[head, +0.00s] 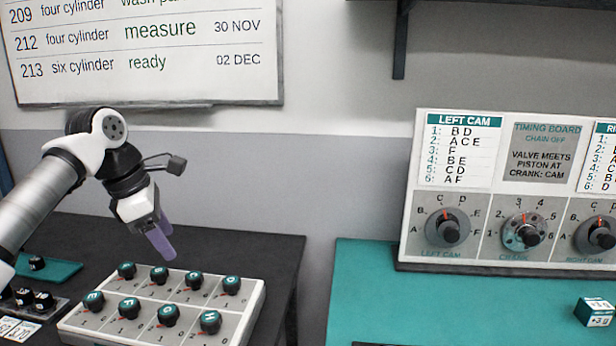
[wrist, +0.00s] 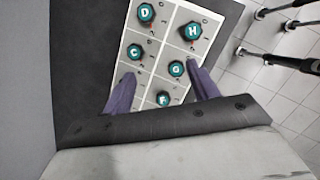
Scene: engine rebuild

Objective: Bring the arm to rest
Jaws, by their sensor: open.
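My gripper (head: 160,241) is at the end of my arm, which reaches in from the left in the head view. Its purple fingers point down above the back of a white panel (head: 252,308) of lettered knobs. In the wrist view my gripper (wrist: 160,85) is open, with its two fingers apart and nothing between them but the panel below. Knobs D (wrist: 146,12), H (wrist: 193,31), C (wrist: 135,51), G (wrist: 177,68) and F (wrist: 164,98) show there. The fingers appear clear of the knobs.
The panel sits on a dark table (head: 235,245). Black knobs (head: 42,300) and a teal mat (head: 62,270) lie at left. A whiteboard (head: 150,75) hangs behind.

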